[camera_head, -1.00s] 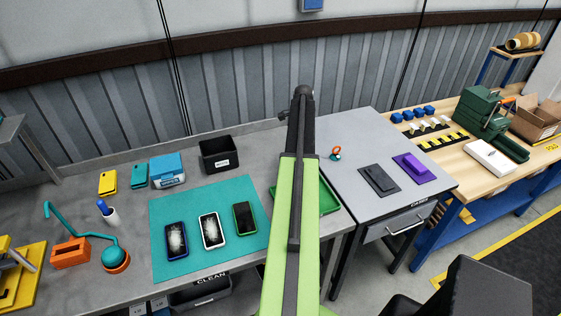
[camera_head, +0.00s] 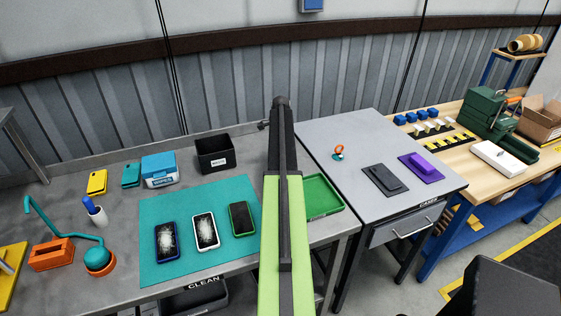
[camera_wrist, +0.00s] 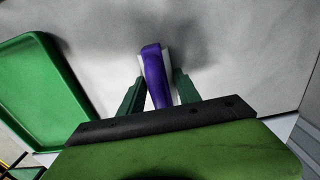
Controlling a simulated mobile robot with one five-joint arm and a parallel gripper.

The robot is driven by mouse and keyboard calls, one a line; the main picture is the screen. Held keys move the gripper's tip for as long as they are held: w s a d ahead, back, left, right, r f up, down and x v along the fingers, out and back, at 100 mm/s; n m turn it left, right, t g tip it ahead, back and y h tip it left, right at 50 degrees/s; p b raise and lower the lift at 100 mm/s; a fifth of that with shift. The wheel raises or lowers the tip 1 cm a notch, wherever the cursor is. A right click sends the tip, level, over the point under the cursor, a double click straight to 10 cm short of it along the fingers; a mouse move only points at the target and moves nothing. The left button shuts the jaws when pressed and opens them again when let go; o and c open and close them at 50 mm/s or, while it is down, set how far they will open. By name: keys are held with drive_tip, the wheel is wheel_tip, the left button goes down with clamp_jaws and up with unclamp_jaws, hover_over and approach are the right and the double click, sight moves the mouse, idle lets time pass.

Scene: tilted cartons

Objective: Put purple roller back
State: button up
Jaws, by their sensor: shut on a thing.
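In the wrist view, the purple roller (camera_wrist: 152,62) is a slim purple piece with a white part beside it. My gripper (camera_wrist: 158,78) has its two green fingers closed around it. The roller points away from my wrist, over a pale grey surface with a soft shadow ahead of it. I cannot tell whether the roller touches that surface. A green tray (camera_wrist: 40,85) lies to the left of the gripper in this view. In the head view, my light green arm hides the gripper and the roller. The tray (camera_head: 322,197) shows just right of the arm.
A teal mat (camera_head: 158,205) with three phones lies left of my arm. A black bin (camera_head: 214,154) stands behind it. The grey case table (camera_head: 360,130) on the right holds a small orange-and-teal item (camera_head: 339,152), a dark case (camera_head: 385,180) and a purple case (camera_head: 421,167).

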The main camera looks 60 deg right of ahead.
drive_tip(key=shift+f, duration=0.15)
drive_tip(key=o, duration=1.3)
drive_tip(key=shift+r, duration=0.2)
wheel_tip(320, 180, up, 12)
drive_tip(key=p, duration=1.2)
drive_tip(key=shift+r, duration=0.2)
drive_tip(key=shift+f, duration=0.15)
